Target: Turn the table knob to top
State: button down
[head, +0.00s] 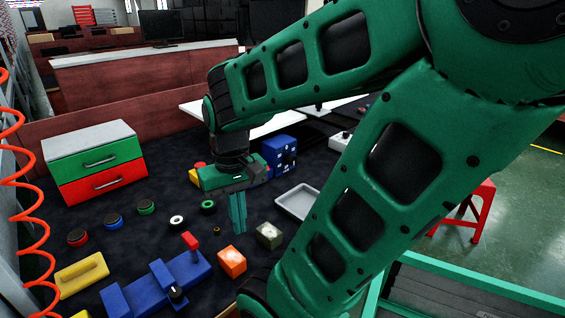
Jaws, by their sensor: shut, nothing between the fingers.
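A blue device (132,297) lies on the dark tabletop at the lower left. It carries a lever with a red handle (190,241) and a small black knob (176,294) with a pale mark. The knob is small, and I cannot tell clearly which way it points. My gripper (238,228) points down above the table, behind and to the right of the blue device. Its teal fingers are together and hold nothing. They are apart from the knob.
An orange block (232,262) and a grey-green block (269,235) stand near my gripper. A grey tray (298,202) and a blue box (279,153) are behind. Several round buttons and a yellow handled block (82,276) lie left. A green-and-red drawer unit (97,161) stands back left.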

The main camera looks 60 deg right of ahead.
aim_at(291, 159)
jog(key=z, duration=1.55)
